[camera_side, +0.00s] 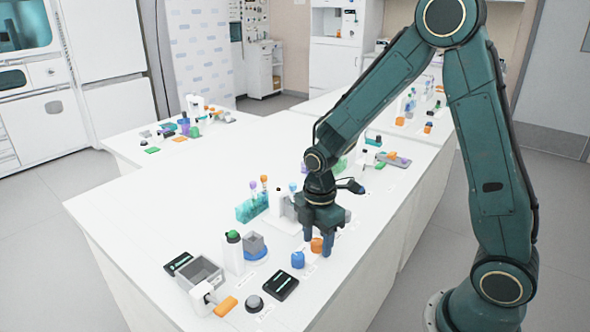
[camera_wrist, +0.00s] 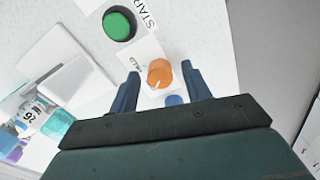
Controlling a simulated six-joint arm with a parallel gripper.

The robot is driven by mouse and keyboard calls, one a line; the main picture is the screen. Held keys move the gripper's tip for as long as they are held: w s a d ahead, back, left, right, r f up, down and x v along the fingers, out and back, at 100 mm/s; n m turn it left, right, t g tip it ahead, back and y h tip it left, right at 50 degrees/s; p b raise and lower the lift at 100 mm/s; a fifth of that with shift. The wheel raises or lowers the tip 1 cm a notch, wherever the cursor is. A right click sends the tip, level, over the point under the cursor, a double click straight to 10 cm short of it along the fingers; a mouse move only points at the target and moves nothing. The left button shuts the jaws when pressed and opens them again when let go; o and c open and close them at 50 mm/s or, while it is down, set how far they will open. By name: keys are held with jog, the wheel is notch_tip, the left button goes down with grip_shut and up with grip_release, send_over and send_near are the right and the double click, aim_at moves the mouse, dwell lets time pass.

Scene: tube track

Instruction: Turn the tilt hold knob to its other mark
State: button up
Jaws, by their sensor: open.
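The orange knob (camera_wrist: 160,73) sits on a white plate with a label that partly reads "OLD". A pale pointer line shows on its lower left side. My gripper (camera_wrist: 160,69) is open, with one blue finger on each side of the knob and a visible gap at both. In the side view my gripper (camera_side: 317,249) points down at the bench, and the orange knob (camera_side: 316,245) shows between the fingers. I cannot tell how far down the fingertips reach along the knob. The marks around the knob are not readable.
A green button (camera_wrist: 119,24) labelled "START" is near the knob. A blue knob-like piece (camera_side: 297,259) stands just left of my gripper.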

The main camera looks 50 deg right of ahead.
jog(key=c, duration=1)
jog(key=shift+m, duration=0.5)
jog(key=m, duration=1.3)
jog(key=o, duration=1)
